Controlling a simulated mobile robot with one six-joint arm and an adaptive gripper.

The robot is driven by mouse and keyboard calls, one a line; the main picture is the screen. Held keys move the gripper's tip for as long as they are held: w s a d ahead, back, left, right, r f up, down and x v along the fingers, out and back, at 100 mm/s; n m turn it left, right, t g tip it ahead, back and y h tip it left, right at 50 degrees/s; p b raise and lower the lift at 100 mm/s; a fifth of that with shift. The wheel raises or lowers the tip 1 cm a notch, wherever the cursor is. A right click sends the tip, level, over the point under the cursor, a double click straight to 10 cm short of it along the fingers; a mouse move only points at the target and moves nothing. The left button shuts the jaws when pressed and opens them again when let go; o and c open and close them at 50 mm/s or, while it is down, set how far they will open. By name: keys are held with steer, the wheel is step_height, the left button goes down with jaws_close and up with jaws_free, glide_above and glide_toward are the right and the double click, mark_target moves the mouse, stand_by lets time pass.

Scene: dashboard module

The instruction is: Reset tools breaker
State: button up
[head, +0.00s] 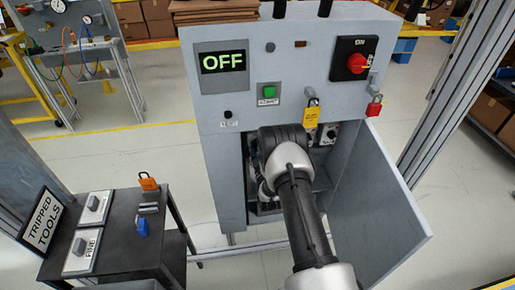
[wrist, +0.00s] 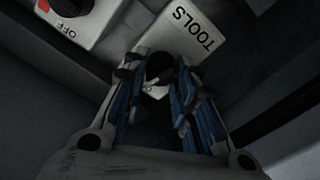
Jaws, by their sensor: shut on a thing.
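The tools breaker (wrist: 190,35) is a pale plate marked TOOLS in the wrist view, with a dark round knob (wrist: 159,66) at its lower end. My gripper (wrist: 157,95) has its two blue-padded fingers closed on either side of this knob. The lettering beside the knob is mostly covered, so I cannot read its setting. In the head view my arm reaches into the open lower bay of the grey cabinet (head: 235,110), and it hides the gripper and the tools breaker there.
Another breaker (wrist: 85,22) with an OFF mark sits beside it. The cabinet shows an OFF display (head: 223,63), a green button (head: 269,90) and a red rotary switch (head: 356,64). Its door (head: 375,205) hangs open at the right. A dark side table (head: 125,235) stands left.

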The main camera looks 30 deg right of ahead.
steer(key=shift+n, duration=1.6)
steer(key=o, duration=1.1)
steer(key=v, duration=1.2)
steer(key=shift+a, duration=0.1)
